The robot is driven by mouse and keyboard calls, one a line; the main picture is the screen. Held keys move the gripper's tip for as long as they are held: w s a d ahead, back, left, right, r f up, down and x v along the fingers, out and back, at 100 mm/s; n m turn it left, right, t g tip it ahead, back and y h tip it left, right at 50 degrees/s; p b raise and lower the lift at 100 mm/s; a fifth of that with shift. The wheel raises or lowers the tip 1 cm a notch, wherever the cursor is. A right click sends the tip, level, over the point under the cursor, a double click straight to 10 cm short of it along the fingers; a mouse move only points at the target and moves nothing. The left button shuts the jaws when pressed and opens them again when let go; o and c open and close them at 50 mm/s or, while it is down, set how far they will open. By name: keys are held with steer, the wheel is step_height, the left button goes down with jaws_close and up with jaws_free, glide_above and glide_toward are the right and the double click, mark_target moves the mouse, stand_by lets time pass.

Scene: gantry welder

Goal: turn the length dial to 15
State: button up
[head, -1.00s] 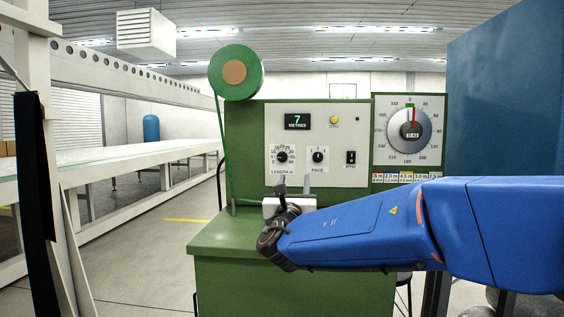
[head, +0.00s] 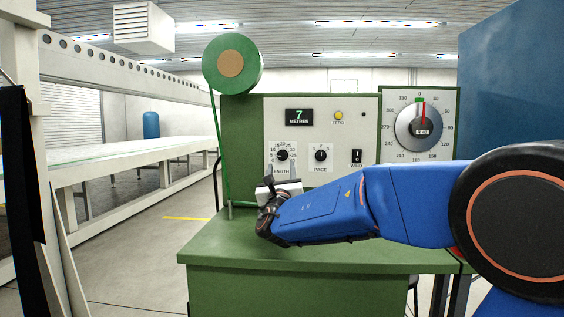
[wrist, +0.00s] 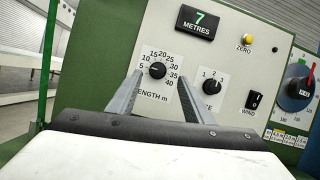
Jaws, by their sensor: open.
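The length dial (head: 282,155) is a small black knob on the pale panel, with numbers from 5 to 40 around it. In the wrist view the dial (wrist: 157,70) appears between my two fingertips, its pale mark pointing to the left, by the low numbers. The display above (wrist: 199,22) reads 7 metres in green. My gripper (wrist: 160,77) is open and empty, its fingers pointing toward the panel on either side of the dial in the picture. In the head view my gripper (head: 278,182) is just below the dial. Contact with the dial cannot be made out.
The pace knob (wrist: 212,86) is close right of my right finger. The wind switch (wrist: 253,101), yellow zero button (wrist: 247,39) and large round gauge (head: 422,126) are farther right. A green reel (head: 232,64) with a green strand stands at left. The green bench top (head: 230,247) is clear in front.

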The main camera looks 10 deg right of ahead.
mark_target(282, 157)
steer(key=x, duration=0.3)
steer(key=f+x, duration=0.1)
steer(key=x, duration=0.4)
steer(key=shift+w+d, duration=0.2)
steer(key=shift+w, duration=0.4)
steer(key=c, duration=1.1)
